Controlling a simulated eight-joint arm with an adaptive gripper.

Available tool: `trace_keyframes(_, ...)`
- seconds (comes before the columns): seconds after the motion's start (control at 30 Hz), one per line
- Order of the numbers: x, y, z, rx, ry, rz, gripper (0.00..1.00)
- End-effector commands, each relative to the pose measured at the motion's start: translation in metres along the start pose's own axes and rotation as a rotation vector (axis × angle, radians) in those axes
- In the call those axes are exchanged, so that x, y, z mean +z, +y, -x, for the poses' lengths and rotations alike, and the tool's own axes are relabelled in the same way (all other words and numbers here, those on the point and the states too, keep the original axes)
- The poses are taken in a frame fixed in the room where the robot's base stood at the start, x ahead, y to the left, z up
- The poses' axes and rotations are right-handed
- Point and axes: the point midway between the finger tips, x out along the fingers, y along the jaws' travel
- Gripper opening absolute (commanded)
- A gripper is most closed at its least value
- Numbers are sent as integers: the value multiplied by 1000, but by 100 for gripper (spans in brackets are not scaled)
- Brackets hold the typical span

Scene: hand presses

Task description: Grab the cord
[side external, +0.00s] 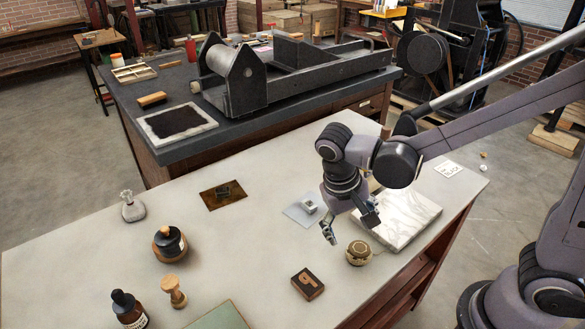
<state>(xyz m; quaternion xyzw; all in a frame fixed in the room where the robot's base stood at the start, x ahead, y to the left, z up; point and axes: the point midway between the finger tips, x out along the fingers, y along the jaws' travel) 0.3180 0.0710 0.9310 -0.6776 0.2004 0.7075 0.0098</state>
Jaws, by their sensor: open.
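A small tan ball of cord (359,257) sits on the pale tabletop (255,260), by the near left edge of a marble slab. My gripper (350,226) points down above and just behind the cord, with its two fingers spread apart. Nothing is between the fingers. The gripper appears apart from the cord, though the exact height gap is hard to tell from this one view.
A marble slab (412,225) lies right of the cord. A wooden letter block (308,284) is at the front left, and a pale card (296,217) with a small metal piece lies behind. Stamps and bottles stand farther left. The table's right edge is close.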

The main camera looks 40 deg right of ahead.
Motion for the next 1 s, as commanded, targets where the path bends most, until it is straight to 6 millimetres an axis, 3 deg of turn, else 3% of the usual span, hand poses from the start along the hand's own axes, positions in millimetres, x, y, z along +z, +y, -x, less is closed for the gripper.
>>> trace_keyframes(0.2,0,0,-28,-1,1,-1,79)
trace_keyframes(0.57,0,1,-48,-2,2,1,79)
trace_keyframes(1.0,1,3,-91,-2,2,1,79)
